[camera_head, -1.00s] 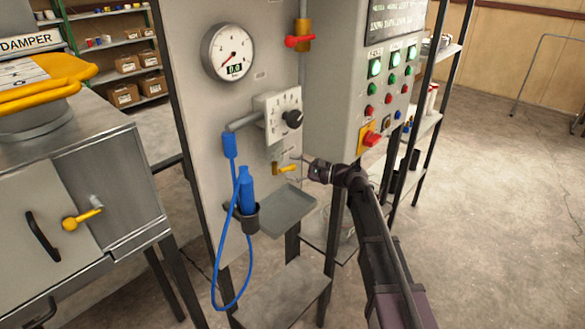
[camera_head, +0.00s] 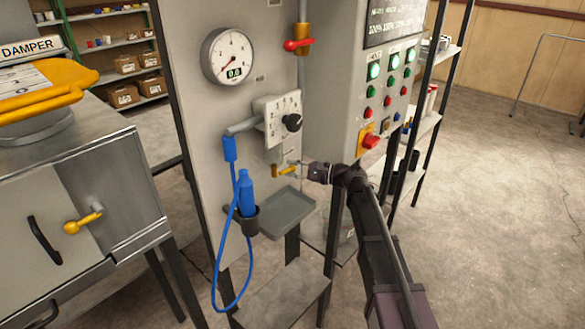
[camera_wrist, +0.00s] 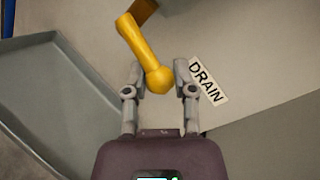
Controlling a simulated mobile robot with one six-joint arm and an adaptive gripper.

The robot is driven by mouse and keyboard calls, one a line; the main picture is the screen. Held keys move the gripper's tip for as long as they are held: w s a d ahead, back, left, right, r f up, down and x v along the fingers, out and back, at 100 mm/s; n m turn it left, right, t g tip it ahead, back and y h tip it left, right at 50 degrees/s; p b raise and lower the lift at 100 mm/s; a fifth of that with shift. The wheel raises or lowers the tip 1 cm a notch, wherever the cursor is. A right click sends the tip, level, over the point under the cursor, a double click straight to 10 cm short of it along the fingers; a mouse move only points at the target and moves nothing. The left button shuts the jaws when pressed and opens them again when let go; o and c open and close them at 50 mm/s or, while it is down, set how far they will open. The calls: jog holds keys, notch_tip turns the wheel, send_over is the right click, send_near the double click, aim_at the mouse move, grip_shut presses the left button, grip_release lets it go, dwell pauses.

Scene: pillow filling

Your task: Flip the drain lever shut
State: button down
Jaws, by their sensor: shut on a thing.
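The yellow drain lever (camera_head: 286,171) sticks out from a small brass-coloured valve on the grey panel, lying roughly sideways in the head view. In the wrist view the lever (camera_wrist: 141,45) runs from the brown valve body (camera_wrist: 143,8) at the top down to a rounded knob end. My gripper (camera_wrist: 159,70) is shut on that knob end, with one grey finger on each side. A DRAIN label (camera_wrist: 208,82) is on the panel right of the fingers. In the head view my gripper (camera_head: 301,168) reaches the lever from the right; its fingers are small there.
A grey tray (camera_head: 287,213) sits just below the lever. The dial box (camera_head: 279,120) is above. The button cabinet (camera_head: 350,100) stands right of the panel, close to my arm.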

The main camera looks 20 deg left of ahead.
jog(key=shift+r+n+h+p, duration=0.3)
jog(key=shift+r+n+p, duration=0.3)
jog(key=shift+p, duration=0.1)
jog(key=shift+n+p, duration=0.35)
jog(key=shift+n, duration=0.05)
jog(key=shift+c, duration=2)
grip_release()
jog(key=shift+f+b, duration=0.2)
jog(key=shift+b, duration=0.1)
